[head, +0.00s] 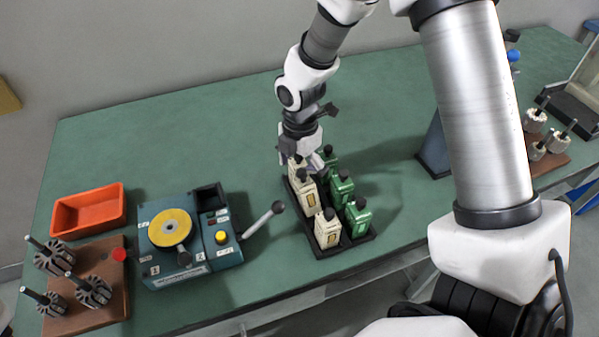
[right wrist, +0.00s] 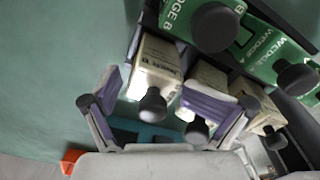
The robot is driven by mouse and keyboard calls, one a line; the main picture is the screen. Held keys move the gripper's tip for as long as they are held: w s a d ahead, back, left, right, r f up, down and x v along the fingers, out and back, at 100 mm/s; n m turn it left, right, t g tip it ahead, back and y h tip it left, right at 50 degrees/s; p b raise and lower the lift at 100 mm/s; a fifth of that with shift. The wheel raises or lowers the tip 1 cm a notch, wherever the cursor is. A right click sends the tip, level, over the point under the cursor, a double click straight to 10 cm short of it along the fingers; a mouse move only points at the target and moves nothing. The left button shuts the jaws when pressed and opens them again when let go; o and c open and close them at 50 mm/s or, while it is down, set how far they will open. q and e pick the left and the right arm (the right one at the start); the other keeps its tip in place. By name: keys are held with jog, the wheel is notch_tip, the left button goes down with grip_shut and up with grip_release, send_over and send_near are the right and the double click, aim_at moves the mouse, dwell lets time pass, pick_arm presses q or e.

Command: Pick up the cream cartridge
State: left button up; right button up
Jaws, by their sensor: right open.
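Cream cartridges with black knobs stand in a row along the left side of a black tray (head: 345,246). The near one (head: 327,232) and the middle one (head: 306,193) show clearly in the head view; the far one (head: 294,172) is partly hidden by my right gripper (head: 302,163). My right gripper is open, pointing down at the far end of that row. In the right wrist view its fingers (right wrist: 160,95) stand apart on either side of one cream cartridge (right wrist: 157,65); I cannot tell whether they touch it. My left gripper is not in view.
Green cartridges (head: 357,217) stand close beside the cream ones in the tray. Left are a blue-green winding device (head: 190,262) with a lever (head: 264,220), an orange bin (head: 88,210) and a brown board (head: 110,315) with armatures. Clear table lies behind the device.

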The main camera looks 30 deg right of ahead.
jog(key=shift+w+f, duration=0.15)
jog(key=shift+f, duration=0.25)
jog(key=shift+r, duration=0.1)
jog(key=c, duration=1.2)
jog(key=shift+c, duration=0.2)
notch_tip(320, 180, up, 10)
jog(key=shift+p, duration=0.45)
